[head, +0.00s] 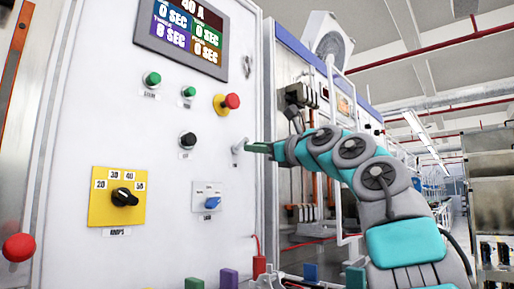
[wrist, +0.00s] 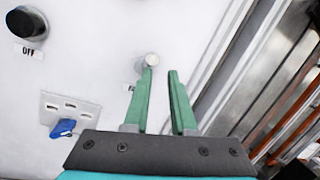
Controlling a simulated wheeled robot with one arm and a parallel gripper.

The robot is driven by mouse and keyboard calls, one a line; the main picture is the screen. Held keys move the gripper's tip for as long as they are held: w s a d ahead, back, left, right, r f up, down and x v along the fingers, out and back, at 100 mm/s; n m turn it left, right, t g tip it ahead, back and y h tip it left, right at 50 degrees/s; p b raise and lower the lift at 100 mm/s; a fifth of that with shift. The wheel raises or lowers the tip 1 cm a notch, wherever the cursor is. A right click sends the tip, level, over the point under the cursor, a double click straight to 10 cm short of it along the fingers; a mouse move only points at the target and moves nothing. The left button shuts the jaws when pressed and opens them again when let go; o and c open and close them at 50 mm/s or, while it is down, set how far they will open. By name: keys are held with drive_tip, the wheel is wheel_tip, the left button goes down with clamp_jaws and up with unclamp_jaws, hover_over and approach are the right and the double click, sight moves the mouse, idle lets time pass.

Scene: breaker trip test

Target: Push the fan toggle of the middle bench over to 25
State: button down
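The fan toggle (head: 239,146) is a small silver lever on the white panel, right of the black push button. In the wrist view the toggle (wrist: 151,60) shows its round tip just beyond my left fingertip, with a partly hidden label below it. My gripper (head: 249,147) reaches in from the right, its green fingertips close to the toggle. In the wrist view my gripper (wrist: 161,71) has a narrow gap between the fingers, with nothing in it. I cannot tell whether the left finger touches the toggle. No 25 mark is legible beside it.
A yellow plate with a black rotary knob (head: 124,197) is at lower left. A blue switch (head: 211,202) sits below the toggle. A red-capped button (head: 231,101) stands out above it. The panel's right edge is close to my gripper.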

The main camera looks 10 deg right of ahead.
drive_tip(key=shift+s+a+r+y, duration=0.2)
drive_tip(key=shift+s+r, duration=0.1)
drive_tip(key=shift+r, duration=0.3)
drive_tip(key=shift+s+a+r+y, duration=0.15)
drive_tip(key=shift+s+r, duration=0.1)
drive_tip(key=shift+r, duration=0.3)
drive_tip(key=shift+s+a+r, duration=0.1)
drive_tip(key=shift+a+r, duration=0.05)
drive_tip(key=shift+r, duration=0.15)
drive_tip(key=d+f+b, duration=0.3)
drive_tip(key=f, duration=0.2)
drive_tip(key=s+d+r+p, duration=0.3)
drive_tip(key=s+r, duration=0.2)
drive_tip(key=shift+s+d+r, duration=0.3)
drive_tip(key=shift+r, duration=0.1)
